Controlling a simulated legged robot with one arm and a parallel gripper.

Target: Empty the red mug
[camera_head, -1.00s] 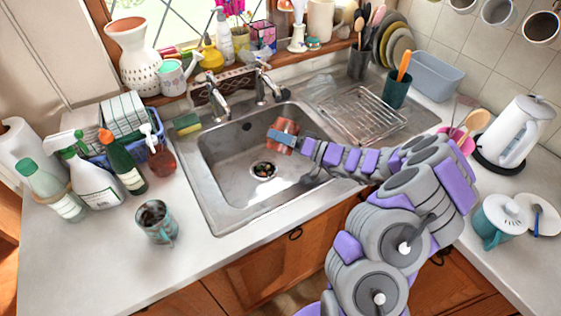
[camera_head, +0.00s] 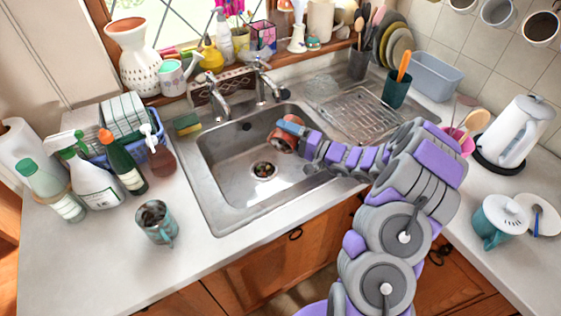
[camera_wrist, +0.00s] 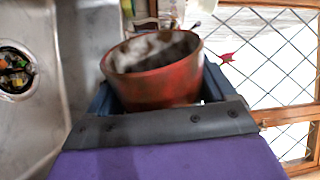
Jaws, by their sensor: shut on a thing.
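The red mug (camera_wrist: 155,82) is between the fingers of my gripper (camera_wrist: 157,100) in the wrist view, its open rim showing. Dark and whitish residue is visible inside it. In the head view the mug (camera_head: 281,141) is held over the right part of the sink basin (camera_head: 225,185), partly hidden by my gripper (camera_head: 291,127). My gripper is shut on the mug. The drain (camera_head: 263,170), with colourful bits in it, lies to the lower left of the mug and shows in the wrist view too (camera_wrist: 14,72).
Two taps (camera_head: 262,82) stand behind the basin. A wire dish rack (camera_head: 362,113) lies on the drainer to the right. A teal mug (camera_head: 155,222) with dark contents stands on the left counter. A sponge (camera_head: 187,124) sits at the sink's left rim.

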